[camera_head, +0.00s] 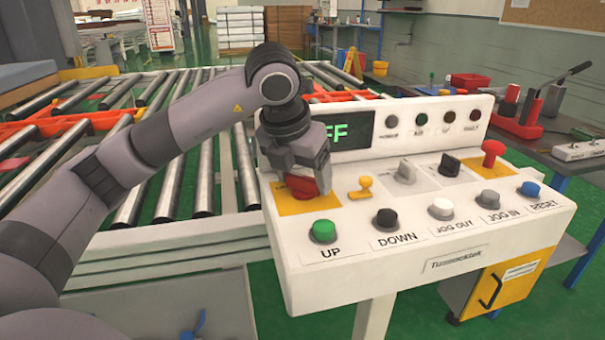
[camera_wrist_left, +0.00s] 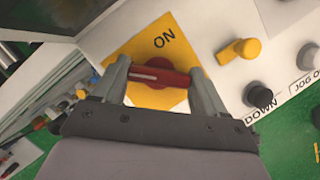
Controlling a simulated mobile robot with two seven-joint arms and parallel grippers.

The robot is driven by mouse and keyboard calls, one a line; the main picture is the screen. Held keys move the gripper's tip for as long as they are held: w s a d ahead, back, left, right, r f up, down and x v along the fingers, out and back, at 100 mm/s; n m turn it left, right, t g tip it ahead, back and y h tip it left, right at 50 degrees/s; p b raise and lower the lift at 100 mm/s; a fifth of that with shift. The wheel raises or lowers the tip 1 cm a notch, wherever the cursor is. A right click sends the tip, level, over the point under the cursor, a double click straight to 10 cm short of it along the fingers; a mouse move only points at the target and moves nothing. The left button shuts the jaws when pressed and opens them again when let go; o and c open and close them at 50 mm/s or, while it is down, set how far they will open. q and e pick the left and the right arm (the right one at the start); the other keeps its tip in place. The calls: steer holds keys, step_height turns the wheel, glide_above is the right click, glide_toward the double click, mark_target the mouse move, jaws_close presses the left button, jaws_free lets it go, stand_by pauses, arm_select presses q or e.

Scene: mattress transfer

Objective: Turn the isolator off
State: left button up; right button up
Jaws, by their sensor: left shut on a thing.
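The isolator is a red rotary knob (camera_head: 303,186) on a yellow plate (camera_head: 290,205) at the left of the white control panel (camera_head: 345,262). In the left wrist view the red knob (camera_wrist_left: 160,75) lies between the fingers, its white mark pointing left, with "ON" printed on the yellow plate (camera_wrist_left: 152,43) above it. My left gripper (camera_head: 308,180) is shut on the knob from above; its fingers also show in the left wrist view (camera_wrist_left: 158,82). The display (camera_head: 345,135) is partly hidden by my arm and shows green letters ending "FF". My right gripper is not in view.
Beside the isolator are a yellow knob (camera_head: 361,187), grey and black switches, and a red mushroom button (camera_head: 493,152). Several push buttons line the front edge, including a green one (camera_head: 323,231). A roller conveyor (camera_head: 180,140) lies behind and left.

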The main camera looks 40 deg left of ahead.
mark_target(294, 204)
arm_select(q)
steer(key=shift+r, duration=0.1)
steer(key=o, duration=1.1)
steer(key=shift+c, duration=0.2)
steer(key=v, duration=0.7)
steer(key=shift+p, duration=0.3)
